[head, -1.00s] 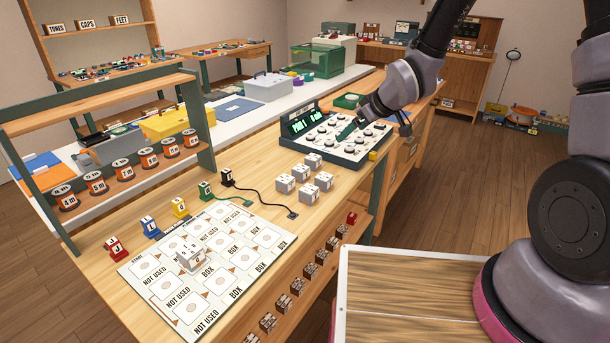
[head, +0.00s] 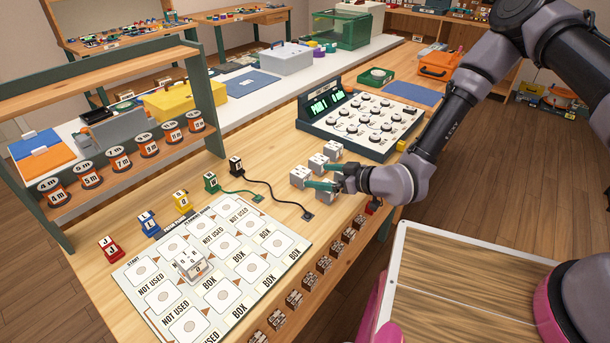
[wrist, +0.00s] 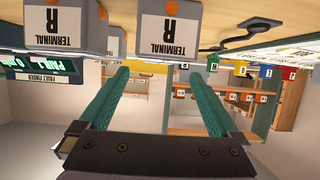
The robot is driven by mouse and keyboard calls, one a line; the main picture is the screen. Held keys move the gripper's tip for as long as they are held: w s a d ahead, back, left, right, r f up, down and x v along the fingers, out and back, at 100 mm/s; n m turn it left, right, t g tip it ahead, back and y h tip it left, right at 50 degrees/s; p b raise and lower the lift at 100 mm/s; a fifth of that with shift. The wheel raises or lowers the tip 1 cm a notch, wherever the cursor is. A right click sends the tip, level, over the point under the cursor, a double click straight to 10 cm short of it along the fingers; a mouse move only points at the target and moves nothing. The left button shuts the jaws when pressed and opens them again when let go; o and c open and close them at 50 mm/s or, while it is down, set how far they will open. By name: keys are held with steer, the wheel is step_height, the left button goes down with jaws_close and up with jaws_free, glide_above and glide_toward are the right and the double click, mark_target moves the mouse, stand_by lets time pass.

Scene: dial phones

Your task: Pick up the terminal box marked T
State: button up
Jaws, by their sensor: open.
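Several small white terminal boxes (head: 300,177) stand in a cluster on the wooden bench in the head view; their letters are too small to read there. In the wrist view, which is upside down, two boxes with orange dots read TERMINAL R (wrist: 63,28), one left and one (wrist: 146,36) nearer the middle. I cannot make out a T on any box. My gripper (head: 315,175) is open beside and over the cluster, its teal fingers pointing left and partly hiding boxes. In the wrist view its fingers (wrist: 158,70) have nothing between them.
A sloped console with knobs and a green display (head: 362,122) stands behind the cluster. A black lead (head: 270,187) lies to its left. A printed board (head: 270,222) with a white box (head: 189,264) on it is at front left. Spools (head: 147,146) line a shelf.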

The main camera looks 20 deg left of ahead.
mark_target(303, 173)
steer(key=x, duration=0.8)
steer(key=shift+w+a+f, duration=0.15)
steer(key=shift+a, duration=0.05)
steer(key=c, duration=1.5)
